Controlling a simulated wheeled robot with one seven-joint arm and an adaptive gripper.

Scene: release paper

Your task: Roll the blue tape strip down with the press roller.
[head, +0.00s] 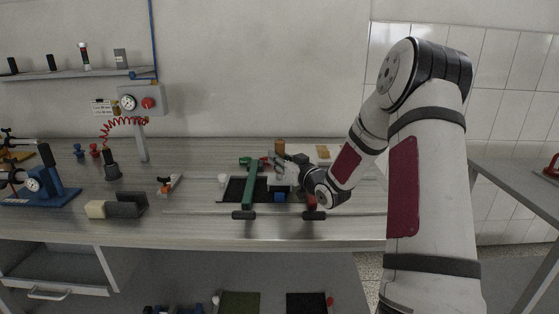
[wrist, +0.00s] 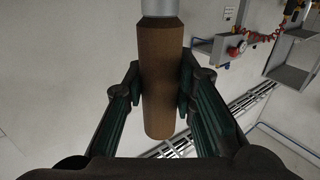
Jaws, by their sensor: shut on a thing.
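The press roller has a brown handle (wrist: 160,75) with a pale metal collar, which fills the middle of the wrist view. My gripper (wrist: 161,92) is shut around this handle, one finger on each side. In the head view, my gripper (head: 280,160) is over the work area on the bench, and the brown handle top (head: 279,146) stands above it. The roller's lower end is partly hidden and too small to make out; I cannot tell whether it touches the surface. A small blue patch, perhaps the tape strip (head: 280,197), shows just in front of and below my gripper.
A green bar (head: 250,183) lies across a black mat (head: 234,190) left of my gripper. A dark rod end (head: 313,214) is at the front right. A grey-and-cream block (head: 118,206) and a blue fixture (head: 45,190) stand further left.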

